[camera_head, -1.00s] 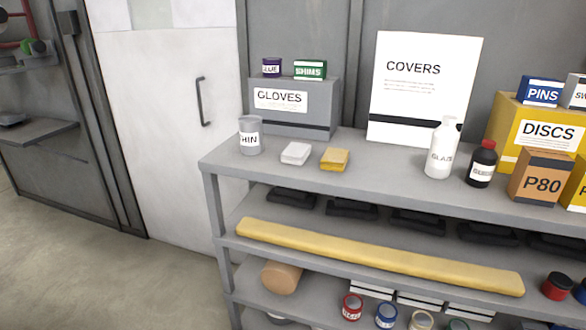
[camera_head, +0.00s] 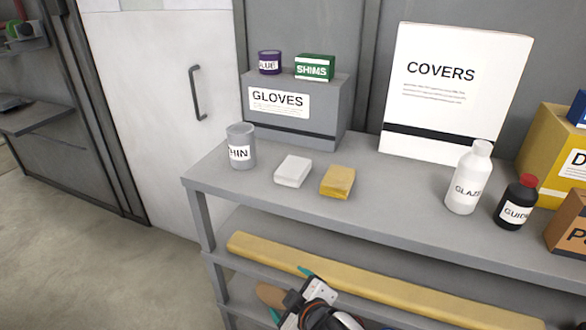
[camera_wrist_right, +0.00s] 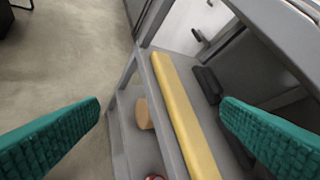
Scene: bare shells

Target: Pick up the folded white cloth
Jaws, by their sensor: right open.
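The folded white cloth (camera_head: 292,171) lies flat on the top of the grey shelf, between the grey tin marked THIN and a folded yellow cloth. Nothing covers it in the head view. My right gripper (camera_head: 290,291) is at the bottom of the head view, in front of the shelf and lower than its top, well apart from the cloth. In the right wrist view its two green fingers (camera_wrist_right: 160,125) stand wide apart with nothing between them. The white cloth does not show in the wrist view. My left gripper is not in view.
The grey tin (camera_head: 241,147) stands left of the cloth, the yellow cloth (camera_head: 338,181) close on its right. The GLOVES box (camera_head: 326,112) is behind. White (camera_head: 467,180) and black (camera_head: 516,204) bottles stand further right. The shelf top's front edge (camera_head: 330,228) lies between gripper and cloth.

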